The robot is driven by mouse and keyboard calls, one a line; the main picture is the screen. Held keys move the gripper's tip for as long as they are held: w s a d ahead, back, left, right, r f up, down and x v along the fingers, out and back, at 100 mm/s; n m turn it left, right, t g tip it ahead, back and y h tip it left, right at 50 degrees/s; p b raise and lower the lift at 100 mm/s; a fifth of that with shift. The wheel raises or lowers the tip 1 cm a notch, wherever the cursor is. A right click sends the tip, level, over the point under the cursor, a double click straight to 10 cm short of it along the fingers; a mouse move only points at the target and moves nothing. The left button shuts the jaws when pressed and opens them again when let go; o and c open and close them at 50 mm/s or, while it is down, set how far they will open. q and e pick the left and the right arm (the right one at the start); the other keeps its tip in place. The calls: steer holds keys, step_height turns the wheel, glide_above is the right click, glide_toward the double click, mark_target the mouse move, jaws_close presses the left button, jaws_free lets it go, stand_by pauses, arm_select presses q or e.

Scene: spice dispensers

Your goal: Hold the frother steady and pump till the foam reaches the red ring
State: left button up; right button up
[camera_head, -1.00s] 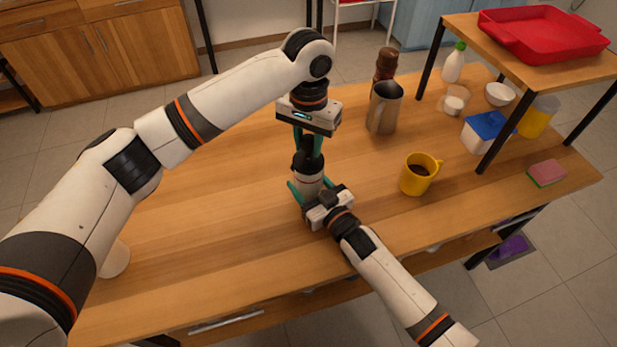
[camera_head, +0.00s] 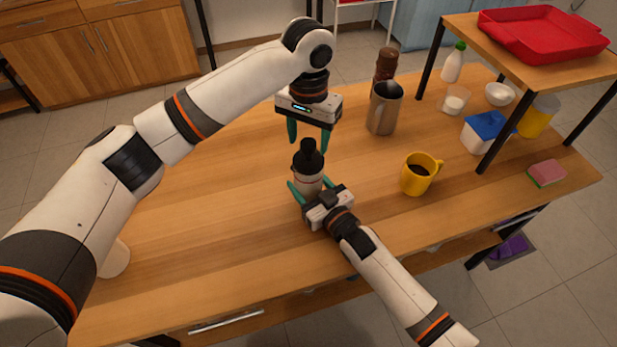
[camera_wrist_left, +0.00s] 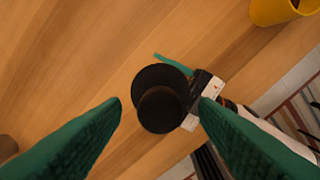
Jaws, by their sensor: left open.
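The frother (camera_head: 308,174), a pale cylinder with a black lid and black knob, stands upright on the table. In the left wrist view its black top (camera_wrist_left: 160,98) shows from above, between my fingers and beyond their tips. My left gripper (camera_head: 308,141) is open and empty just above the knob, apart from it. My right gripper (camera_head: 316,190) is low at the frother's near side, its green fingers around the body and seemingly shut on it. The foam and the red ring cannot be made out; my right gripper covers part of the body.
A yellow mug (camera_head: 416,180) with dark liquid stands to the right. A metal pitcher (camera_head: 383,112) and a brown bottle (camera_head: 386,66) are behind. A shelf with a red tray (camera_head: 545,38) rises at the right, a sponge (camera_head: 547,173) near it. The table's left part is mostly clear.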

arm_select(q)
steer(key=shift+r, duration=2.3)
step_height(320, 180, up, 12)
arm_select(e)
steer(key=o, duration=1.3)
steer(key=shift+c, duration=0.2)
steer(key=v, duration=1.2)
